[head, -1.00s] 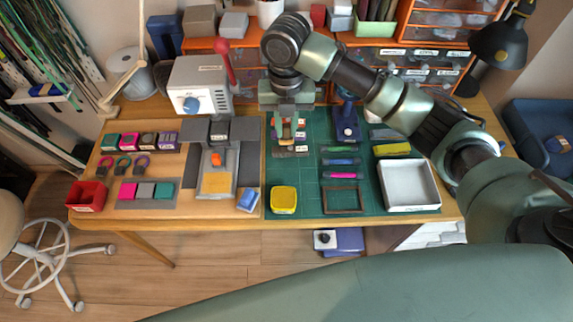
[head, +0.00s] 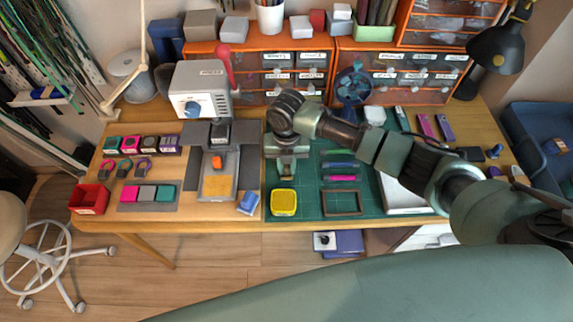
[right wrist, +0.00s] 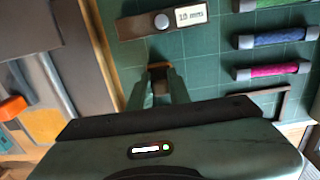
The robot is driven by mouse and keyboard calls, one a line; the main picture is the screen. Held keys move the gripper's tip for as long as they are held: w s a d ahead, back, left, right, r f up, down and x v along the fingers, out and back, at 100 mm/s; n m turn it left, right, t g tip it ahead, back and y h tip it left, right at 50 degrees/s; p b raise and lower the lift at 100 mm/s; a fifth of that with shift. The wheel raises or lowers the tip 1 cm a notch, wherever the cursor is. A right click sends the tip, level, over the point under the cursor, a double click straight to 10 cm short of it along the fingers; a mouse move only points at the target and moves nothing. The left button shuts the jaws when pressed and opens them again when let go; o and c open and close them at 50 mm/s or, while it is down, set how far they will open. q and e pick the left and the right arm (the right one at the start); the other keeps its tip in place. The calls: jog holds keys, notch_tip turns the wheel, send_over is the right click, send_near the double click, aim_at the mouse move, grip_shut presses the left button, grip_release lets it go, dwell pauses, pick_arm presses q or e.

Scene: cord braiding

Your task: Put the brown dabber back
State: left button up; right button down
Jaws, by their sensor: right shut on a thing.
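My right gripper (head: 287,172) points down over the left part of the green cutting mat (head: 310,205), behind the yellow container (head: 284,202). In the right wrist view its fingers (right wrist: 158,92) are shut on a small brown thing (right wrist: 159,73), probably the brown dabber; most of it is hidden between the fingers. At the left, a row of small ink pads (head: 150,145) stands on the table, one with a dark brown side. My left gripper is not in view.
Green, blue and pink rolls (head: 338,178) and a brown frame (head: 343,203) lie to the right. The press (head: 203,92) stands at the back left, a red box (head: 89,200) at the front left.

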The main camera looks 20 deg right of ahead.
jog(key=shift+f, duration=0.1)
jog(key=c, duration=1.3)
grip_release()
notch_tip(320, 180, up, 12)
jog(key=shift+r+b, duration=0.2)
jog(key=shift+b, duration=0.15)
